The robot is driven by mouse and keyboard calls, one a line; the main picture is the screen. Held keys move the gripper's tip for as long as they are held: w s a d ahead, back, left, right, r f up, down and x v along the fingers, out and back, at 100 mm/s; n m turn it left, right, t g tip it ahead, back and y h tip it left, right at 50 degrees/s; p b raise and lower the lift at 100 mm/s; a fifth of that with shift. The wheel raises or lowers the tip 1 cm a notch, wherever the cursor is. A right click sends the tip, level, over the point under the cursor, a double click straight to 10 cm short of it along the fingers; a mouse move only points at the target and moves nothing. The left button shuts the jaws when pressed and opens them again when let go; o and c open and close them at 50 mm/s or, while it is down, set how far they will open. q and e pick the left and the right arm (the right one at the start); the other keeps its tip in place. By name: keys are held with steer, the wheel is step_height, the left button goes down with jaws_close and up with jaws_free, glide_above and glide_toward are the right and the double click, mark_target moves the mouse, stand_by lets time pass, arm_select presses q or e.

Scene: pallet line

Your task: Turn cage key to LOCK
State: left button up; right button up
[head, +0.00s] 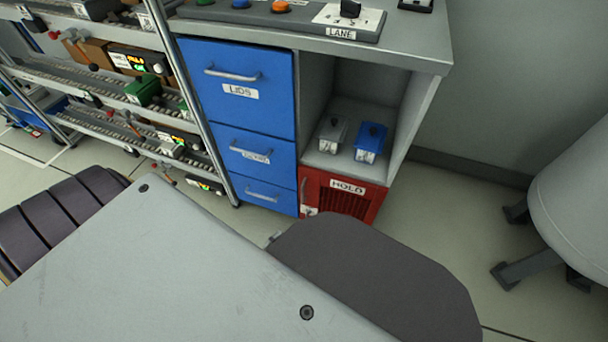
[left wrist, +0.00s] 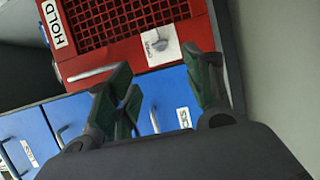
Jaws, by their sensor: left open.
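The red HOLD cage (head: 345,197) is at the bottom right of the grey cabinet in the head view, partly covered by my own body. In the left wrist view the red cage (left wrist: 120,30) appears turned, with its dark grille. A white key plate (left wrist: 160,46) with a small grey key is on the cage front; its lettering is too small to read, so I cannot tell the key's setting. My left gripper (left wrist: 164,84) is open and empty, its dark green fingers just short of the plate in the picture. I see no contact. My right gripper is not in view.
Blue drawers (head: 236,85) with bar handles stand left of the cage. An open shelf above it holds a grey lidded box (head: 332,134) and a blue one (head: 370,142). Roller racks (head: 100,75) stand at the left. A pale round object (head: 575,200) on dark feet is at the right.

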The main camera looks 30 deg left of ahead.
mark_target(309, 210)
arm_select(q)
steer(key=w+d+b, duration=0.2)
steer(key=w, duration=1.1)
steer(key=shift+w+b, duration=0.3)
steer(key=shift+c, duration=1.2)
steer(key=c, duration=0.8)
